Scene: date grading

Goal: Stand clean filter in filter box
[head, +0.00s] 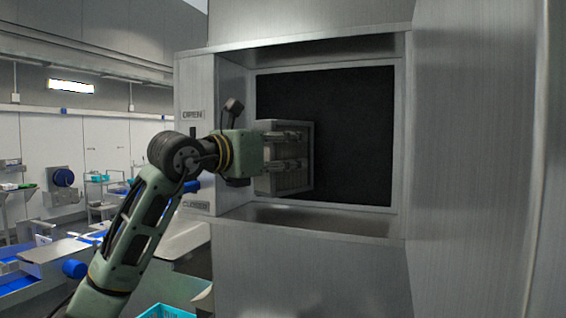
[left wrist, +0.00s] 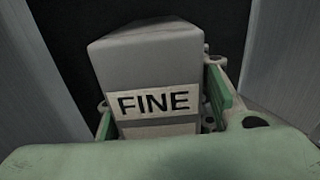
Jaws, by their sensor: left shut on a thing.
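The filter (head: 289,180) is a grey, box-shaped panel, upright in the head view. In the left wrist view the filter (left wrist: 155,58) carries a white label reading "FINE". My left gripper (head: 300,150) is shut on it, with its fingers along the filter's sides. Gripper and filter are inside the mouth of the filter box (head: 228,125), a metal housing with a dark back (head: 355,135). Whether the filter touches the housing's floor or back cannot be told. My right gripper is not in view.
Labels "OPEN" (head: 193,115) and "CLOSED" (head: 196,205) are on the housing's left face. A flat metal panel (head: 475,150) stands to the right of the opening. A teal crate (head: 165,312) is low at the front. Blue-topped benches lie at the left.

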